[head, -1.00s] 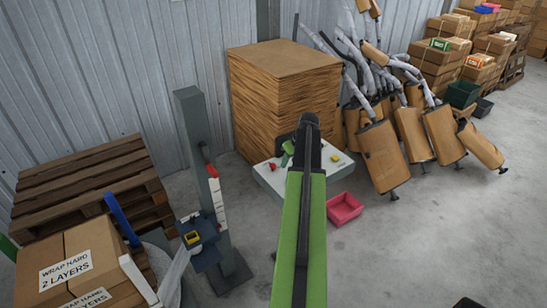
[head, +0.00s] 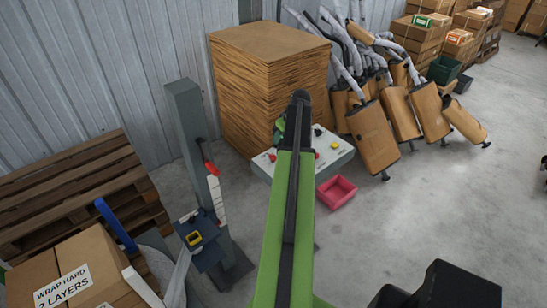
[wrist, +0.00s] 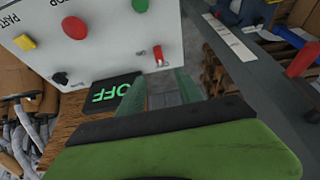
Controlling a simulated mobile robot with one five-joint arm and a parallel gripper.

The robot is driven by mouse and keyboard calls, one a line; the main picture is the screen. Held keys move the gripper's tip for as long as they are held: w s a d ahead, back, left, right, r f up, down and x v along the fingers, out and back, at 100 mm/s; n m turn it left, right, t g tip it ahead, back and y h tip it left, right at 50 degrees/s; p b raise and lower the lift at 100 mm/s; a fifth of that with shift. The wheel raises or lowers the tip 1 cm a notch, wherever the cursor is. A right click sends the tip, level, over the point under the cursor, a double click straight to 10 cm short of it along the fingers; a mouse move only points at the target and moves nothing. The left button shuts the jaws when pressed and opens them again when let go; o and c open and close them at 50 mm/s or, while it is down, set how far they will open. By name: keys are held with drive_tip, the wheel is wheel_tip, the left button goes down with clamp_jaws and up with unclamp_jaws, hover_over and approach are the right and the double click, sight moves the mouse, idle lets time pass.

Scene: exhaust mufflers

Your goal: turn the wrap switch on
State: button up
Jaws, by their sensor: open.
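A white control box (wrist: 100,40) fills the upper left of the wrist view, seen upside down. It also shows behind my arm in the head view (head: 345,155). It carries a small red toggle switch (wrist: 158,55), a green button (wrist: 140,5), a red button (wrist: 75,27), a yellow button (wrist: 25,42) and a black knob (wrist: 61,78). A dark display (wrist: 112,94) beside the toggle reads OFF in green. The toggle's small label is unreadable. My gripper (wrist: 161,90) is open and empty, its fingertips just short of the toggle, apparently apart from it. My arm mostly hides the gripper in the head view.
A grey post (head: 195,140) with a red lever stands left of the box. A cardboard stack (head: 265,90) rises behind it. A pink tray (head: 336,191) lies on the floor in front. Wrapped mufflers (head: 400,115) lean at the back right.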

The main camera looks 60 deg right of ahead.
sight(273, 155)
drive_tip(key=b+x, duration=0.4)
drive_tip(key=x, duration=0.1)
drive_tip(key=b+x, duration=0.4)
drive_tip(key=x, duration=0.1)
drive_tip(key=b+x, duration=0.5)
drive_tip(key=shift+s+d, duration=0.1)
drive_tip(key=shift+s, duration=0.2)
drive_tip(key=shift+w+f+b, duration=0.3)
drive_tip(key=shift+f, duration=0.1)
drive_tip(key=shift+r, duration=0.1)
clamp_jaws()
